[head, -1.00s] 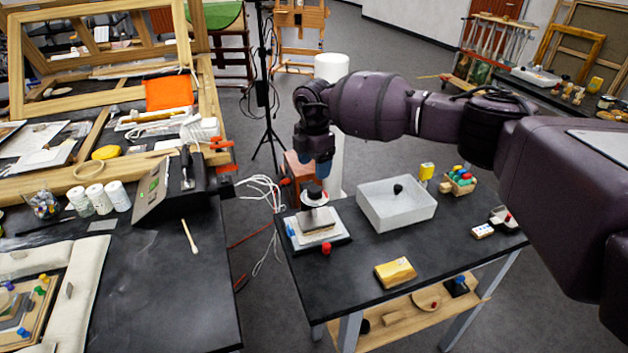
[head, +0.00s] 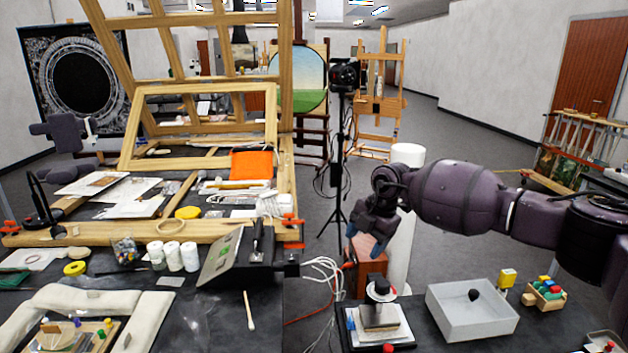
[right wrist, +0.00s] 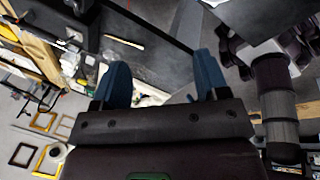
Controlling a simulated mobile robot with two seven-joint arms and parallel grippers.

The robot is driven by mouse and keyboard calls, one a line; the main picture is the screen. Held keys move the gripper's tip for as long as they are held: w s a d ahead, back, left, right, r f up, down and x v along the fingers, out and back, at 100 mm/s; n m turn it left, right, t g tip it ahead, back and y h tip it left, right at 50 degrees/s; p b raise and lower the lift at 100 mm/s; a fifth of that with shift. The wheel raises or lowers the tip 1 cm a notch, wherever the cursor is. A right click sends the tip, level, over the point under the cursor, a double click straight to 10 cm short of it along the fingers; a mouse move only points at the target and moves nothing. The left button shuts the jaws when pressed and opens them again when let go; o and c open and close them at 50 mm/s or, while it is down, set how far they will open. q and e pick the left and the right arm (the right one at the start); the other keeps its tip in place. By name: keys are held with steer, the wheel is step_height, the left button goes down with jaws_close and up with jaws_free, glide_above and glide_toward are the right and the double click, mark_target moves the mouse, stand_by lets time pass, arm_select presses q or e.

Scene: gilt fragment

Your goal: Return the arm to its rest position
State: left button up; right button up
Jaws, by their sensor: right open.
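My right arm (head: 455,197), dark purple, comes in from the right in the head view and is raised above the small side table. My right gripper (head: 379,244) hangs at its end with blue fingers, clear of the things on that table. In the right wrist view its two blue fingers (right wrist: 160,78) stand well apart with nothing held between them. My left gripper cannot be made out in either view.
Below the right arm, the dark side table (head: 425,338) bears a weighted stack (head: 381,315), a pale tray (head: 470,325) with a black piece and a small rack (head: 543,294). A black tripod (head: 338,150) and white cylinder (head: 407,154) stand behind. A workbench (head: 215,310) fills the left.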

steer(key=s+a+r+n+t+y, duration=0.2)
steer(key=s+a+r+y, duration=0.1)
steer(key=a+r+y, duration=0.5)
steer(key=s+a+r+n+t+y, duration=0.15)
steer(key=a+r+n+y, duration=0.35)
steer(key=a, duration=0.6)
steer(key=s+d+f+m+t+h, duration=0.6)
steer(key=d+f+m, duration=0.45)
steer(key=m, duration=0.25)
steer(key=s+d+f+m+t+h, duration=0.55)
steer(key=d+f+m, duration=0.45)
steer(key=f+m, duration=0.25)
steer(key=s+d+f+m+g+h, duration=0.2)
steer(key=s+d+f, duration=0.3)
steer(key=s+f, duration=0.4)
steer(key=s+d+f+m+g+h, duration=0.2)
steer(key=s+d+f+m, duration=0.2)
steer(key=s+f, duration=0.5)
steer(key=s+d, duration=0.2)
steer(key=s, duration=0.3)
steer(key=shift+s+f+m+g+h+b, duration=0.15)
steer(key=shift+f+m+g+h+b, duration=0.15)
steer(key=shift+m+g+h, duration=0.1)
steer(key=shift+s, duration=0.1)
